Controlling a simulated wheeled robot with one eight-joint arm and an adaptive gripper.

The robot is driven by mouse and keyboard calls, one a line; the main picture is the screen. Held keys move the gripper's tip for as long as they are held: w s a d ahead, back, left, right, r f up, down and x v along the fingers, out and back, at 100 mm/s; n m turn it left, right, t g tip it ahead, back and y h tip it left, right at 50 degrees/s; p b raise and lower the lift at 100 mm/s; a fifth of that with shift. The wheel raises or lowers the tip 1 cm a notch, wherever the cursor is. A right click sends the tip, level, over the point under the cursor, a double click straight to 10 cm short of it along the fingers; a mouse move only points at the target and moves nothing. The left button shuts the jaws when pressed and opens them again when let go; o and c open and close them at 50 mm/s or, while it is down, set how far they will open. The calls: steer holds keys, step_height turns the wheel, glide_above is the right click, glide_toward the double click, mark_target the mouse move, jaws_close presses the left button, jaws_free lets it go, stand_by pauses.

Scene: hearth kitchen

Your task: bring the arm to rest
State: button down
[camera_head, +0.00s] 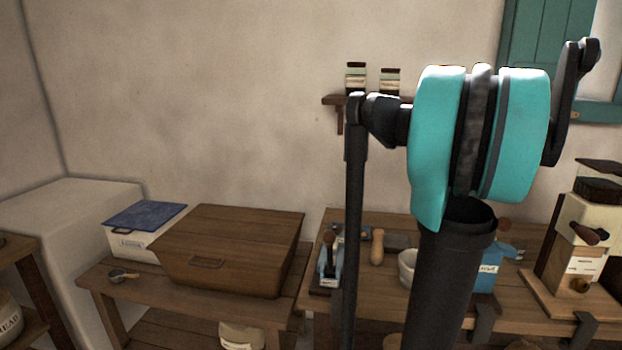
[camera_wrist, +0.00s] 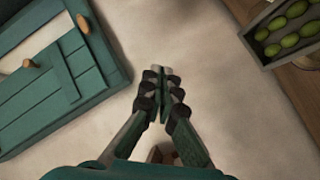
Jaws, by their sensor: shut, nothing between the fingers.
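My gripper (camera_wrist: 161,82) shows in the wrist view. Its fingers are together, with nothing between them. They are seen against a pale surface, apart from the things around them. In the head view my teal and black arm stands folded in front of the workbench. The gripper itself cannot be made out there.
In the wrist view a green shutter-like panel (camera_wrist: 60,85) is at left and a crate of green fruit (camera_wrist: 268,52) at upper right. In the head view a wooden box (camera_head: 230,250), a blue-lidded bin (camera_head: 145,217), a workbench (camera_head: 395,300) and a grinder (camera_head: 583,240) stand by the wall.

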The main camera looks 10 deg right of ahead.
steer(key=s+a+f+y, duration=0.2)
steer(key=a+f, duration=0.5)
steer(key=a, duration=0.2)
steer(key=s+a+f+g+y, duration=0.1)
steer(key=s+a+f+y, duration=0.1)
steer(key=a+f, duration=0.5)
steer(key=s+a+f+m+g+y, duration=0.1)
steer(key=s+a+f+y, duration=0.2)
steer(key=a+f, duration=0.5)
steer(key=shift+s+a, duration=0.1)
steer(key=shift+a, duration=1.7)
steer(key=s+a+f+g+y, duration=0.1)
steer(key=s+a+f+y, duration=0.1)
steer(key=s+a+f, duration=0.4)
steer(key=s+a+f+n+g+y, duration=0.1)
steer(key=s+a+f+g+y, duration=0.1)
steer(key=s+a+f, duration=0.5)
steer(key=s+a+y, duration=0.1)
steer(key=s+a, duration=0.1)
steer(key=a, duration=0.3)
steer(key=shift+f, duration=0.1)
